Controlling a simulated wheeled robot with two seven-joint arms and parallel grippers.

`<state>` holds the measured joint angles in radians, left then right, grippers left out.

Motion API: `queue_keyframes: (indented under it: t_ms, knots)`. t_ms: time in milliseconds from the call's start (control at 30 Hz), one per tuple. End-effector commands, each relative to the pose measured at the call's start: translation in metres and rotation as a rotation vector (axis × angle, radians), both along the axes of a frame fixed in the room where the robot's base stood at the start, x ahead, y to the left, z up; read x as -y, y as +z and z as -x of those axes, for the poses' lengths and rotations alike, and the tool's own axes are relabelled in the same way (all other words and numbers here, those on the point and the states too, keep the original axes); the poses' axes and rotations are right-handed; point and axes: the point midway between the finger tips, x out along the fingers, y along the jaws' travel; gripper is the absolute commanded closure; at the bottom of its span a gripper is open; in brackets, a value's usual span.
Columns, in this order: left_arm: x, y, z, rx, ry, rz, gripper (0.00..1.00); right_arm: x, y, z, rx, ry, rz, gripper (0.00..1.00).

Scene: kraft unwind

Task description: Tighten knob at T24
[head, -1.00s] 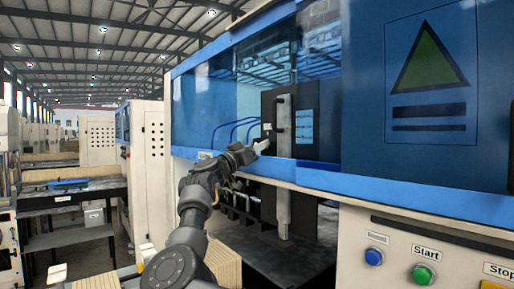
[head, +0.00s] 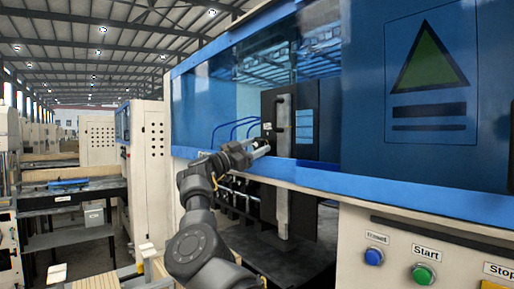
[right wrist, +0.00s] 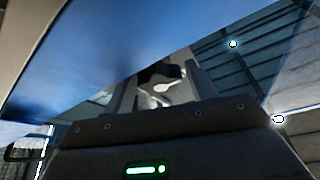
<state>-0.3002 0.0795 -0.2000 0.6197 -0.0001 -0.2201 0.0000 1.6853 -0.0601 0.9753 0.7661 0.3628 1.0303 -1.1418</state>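My right gripper (head: 264,148) is at the machine's lower blue rail, in front of the dark panel inside the opening. In the right wrist view its two fingers (right wrist: 162,88) stand apart. A pale and dark shape (right wrist: 165,82) shows between or behind them; I cannot tell whether it is a knob or touches the fingers. No knob can be made out clearly, and no T24 marking is readable. A small white label (head: 267,126) sits on the dark panel (head: 270,108). My left gripper is not in view.
The blue window frame (head: 400,198) runs along the machine front close to my right gripper. Below are the Start button (head: 423,274) and a blue button (head: 373,257). Blue hoses (head: 235,127) hang inside the opening. A dark table (head: 68,196) stands at left.

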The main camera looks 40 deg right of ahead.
Motion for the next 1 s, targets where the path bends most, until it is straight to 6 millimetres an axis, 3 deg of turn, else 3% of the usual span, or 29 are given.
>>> queue_keyframes:
  t_ms: [433, 700, 1000]
  knots:
    - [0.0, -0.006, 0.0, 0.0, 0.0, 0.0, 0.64, -0.006, -0.004, -0.001, 0.0, 0.001, 0.001, 0.34]
    - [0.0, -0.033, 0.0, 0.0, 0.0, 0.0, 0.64, -0.052, -0.024, -0.013, 0.001, 0.003, 0.001, 0.34]
    - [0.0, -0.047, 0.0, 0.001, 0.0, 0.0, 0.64, -0.092, -0.037, -0.023, 0.001, 0.002, 0.001, 0.34]
